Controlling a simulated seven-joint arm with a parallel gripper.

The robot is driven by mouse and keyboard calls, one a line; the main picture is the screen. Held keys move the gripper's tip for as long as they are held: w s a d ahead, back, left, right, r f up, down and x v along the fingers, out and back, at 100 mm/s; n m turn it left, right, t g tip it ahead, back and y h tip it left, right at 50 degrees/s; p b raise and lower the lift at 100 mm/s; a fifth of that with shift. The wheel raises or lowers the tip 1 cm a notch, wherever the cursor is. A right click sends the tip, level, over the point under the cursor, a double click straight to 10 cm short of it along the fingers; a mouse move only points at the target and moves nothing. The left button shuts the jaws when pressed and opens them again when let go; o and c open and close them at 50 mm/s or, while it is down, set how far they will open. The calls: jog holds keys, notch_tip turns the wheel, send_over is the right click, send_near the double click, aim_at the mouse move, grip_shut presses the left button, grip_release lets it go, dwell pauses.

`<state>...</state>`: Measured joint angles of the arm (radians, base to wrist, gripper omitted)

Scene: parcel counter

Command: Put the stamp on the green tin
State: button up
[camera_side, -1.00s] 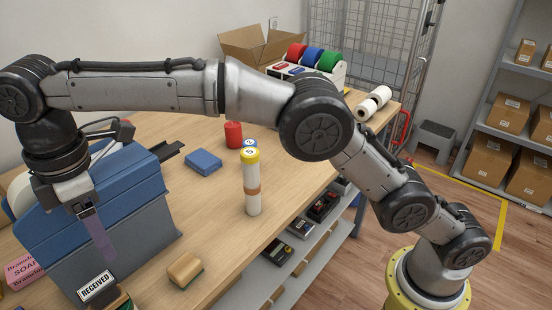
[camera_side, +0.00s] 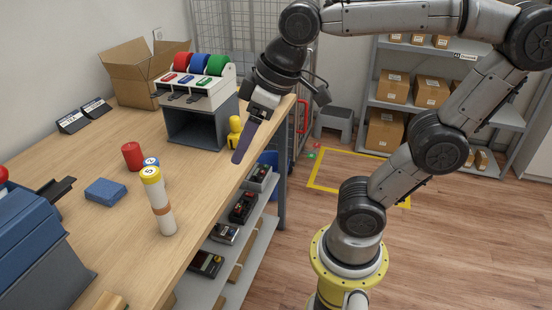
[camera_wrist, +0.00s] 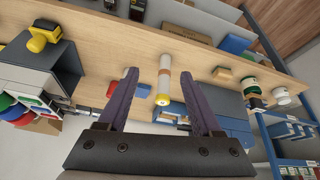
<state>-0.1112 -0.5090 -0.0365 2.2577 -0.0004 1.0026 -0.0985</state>
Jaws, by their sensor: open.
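My gripper (camera_side: 243,152) is open above the counter's right edge, its purple fingers pointing down. In the wrist view my gripper (camera_wrist: 159,74) has nothing between its fingertips. A yellow knobbed thing, possibly the stamp (camera_side: 235,132), stands on the counter beside the grey stand, close behind the fingers in the side picture. In the wrist view this stamp-like thing (camera_wrist: 42,36) is at upper left, clear of the fingers.
A tube with a yellow cap (camera_side: 160,200), a red cylinder (camera_side: 132,157) and a blue block (camera_side: 105,192) stand on the counter. A grey stand (camera_side: 200,127) carries red, blue and green rolls. An open carton (camera_side: 140,80) is behind. Shelves hang below the edge.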

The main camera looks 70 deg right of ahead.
jog(key=s+d+f+m, duration=0.2)
jog(key=s+f, duration=0.3)
jog(key=shift+s+d+t+h, duration=0.2)
jog(key=shift+s+t+h, duration=0.1)
